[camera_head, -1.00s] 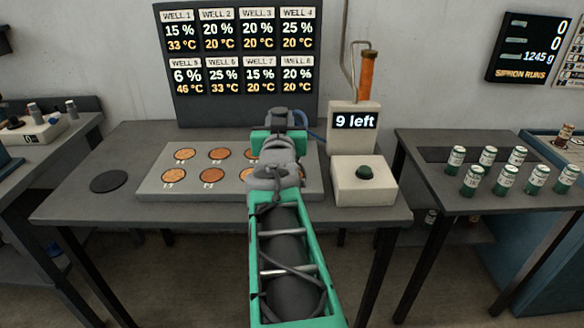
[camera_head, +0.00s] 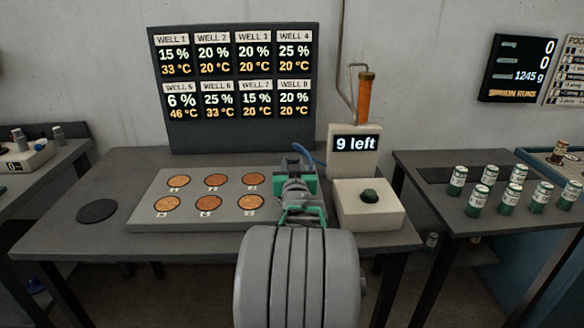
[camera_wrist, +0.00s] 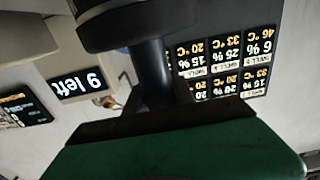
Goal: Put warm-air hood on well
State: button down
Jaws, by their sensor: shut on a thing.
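The well plate (camera_head: 146,214) is a grey block on the bench, with several copper discs in two rows. Its right end is hidden behind my arm. My gripper (camera_head: 298,183) is over that end, mostly hidden by my own wrist. In the wrist view it is shut on a dark thing with a round stem and a wider dark body (camera_wrist: 155,75), which looks like the warm-air hood. A green finger (camera_wrist: 180,150) fills the lower part of that view. A blue hose (camera_head: 306,152) shows just behind the gripper. I cannot tell which well lies under the held thing.
A well readout board (camera_head: 236,85) stands behind the plate. A beige dispenser (camera_head: 353,160) reading "9 left" and a button box (camera_head: 367,206) stand close right of the gripper. A black disc (camera_head: 97,211) lies left. Several cans (camera_head: 512,190) stand on the right table.

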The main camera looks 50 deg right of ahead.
jog(key=c, duration=1.1)
grip_release()
jog(key=shift+o, duration=0.2)
jog(key=shift+r, duration=0.25)
jog(key=v, duration=1.2)
jog(key=shift+d+f, duration=0.1)
jog(key=shift+f, duration=0.05)
